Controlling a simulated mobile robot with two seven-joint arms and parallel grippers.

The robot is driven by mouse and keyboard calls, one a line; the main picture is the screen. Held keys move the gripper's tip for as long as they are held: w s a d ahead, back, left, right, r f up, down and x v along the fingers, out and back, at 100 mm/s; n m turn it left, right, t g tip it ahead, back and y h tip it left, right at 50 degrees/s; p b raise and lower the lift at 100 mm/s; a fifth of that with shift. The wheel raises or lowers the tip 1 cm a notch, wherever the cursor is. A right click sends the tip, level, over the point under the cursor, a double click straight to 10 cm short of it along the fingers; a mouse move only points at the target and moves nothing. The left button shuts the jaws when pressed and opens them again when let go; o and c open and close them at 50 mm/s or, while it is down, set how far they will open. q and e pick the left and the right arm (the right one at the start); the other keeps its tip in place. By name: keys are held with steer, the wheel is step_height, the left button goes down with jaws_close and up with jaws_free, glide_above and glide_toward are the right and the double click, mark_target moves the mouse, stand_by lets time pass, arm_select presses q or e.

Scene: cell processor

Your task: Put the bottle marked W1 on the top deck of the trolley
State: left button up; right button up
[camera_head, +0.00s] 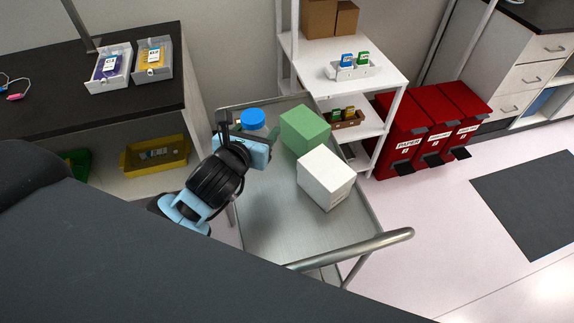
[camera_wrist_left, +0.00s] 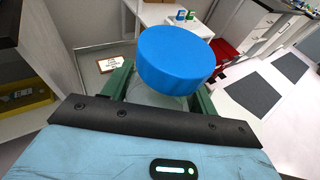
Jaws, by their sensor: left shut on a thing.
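The bottle has a blue cap (camera_head: 252,118) and a clear body; its W1 mark cannot be read. My left gripper (camera_head: 256,136) is shut on it over the trolley's top deck (camera_head: 270,215), towards the far left part. In the left wrist view the blue cap (camera_wrist_left: 176,60) stands up between the green fingers, with the clear body below it. The bottle's base is hidden, so I cannot tell whether it touches the deck. My right gripper is not in view.
A green box (camera_head: 305,131) and a white box (camera_head: 325,178) stand on the deck, right of the bottle. The near deck is clear. A white shelf (camera_head: 385,75) stands behind, red bins (camera_head: 425,120) at right, and a dark bench (camera_head: 60,100) at left.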

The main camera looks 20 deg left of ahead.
arm_select(q)
step_height(320, 180, down, 6)
steer(key=shift+s+r+b, duration=0.1)
steer(key=shift+r+b, duration=0.1)
steer(key=shift+b, duration=0.45)
steer(key=shift+f, duration=0.7)
steer(key=shift+f+b, duration=0.35)
steer(key=shift+f, duration=1.15)
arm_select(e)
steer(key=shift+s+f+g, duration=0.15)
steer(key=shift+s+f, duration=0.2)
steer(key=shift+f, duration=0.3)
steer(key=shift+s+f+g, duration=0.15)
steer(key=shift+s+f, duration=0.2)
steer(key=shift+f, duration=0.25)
arm_select(q)
steer(key=shift+f, duration=0.15)
steer(key=o, duration=1.1)
steer(key=shift+c, duration=0.2)
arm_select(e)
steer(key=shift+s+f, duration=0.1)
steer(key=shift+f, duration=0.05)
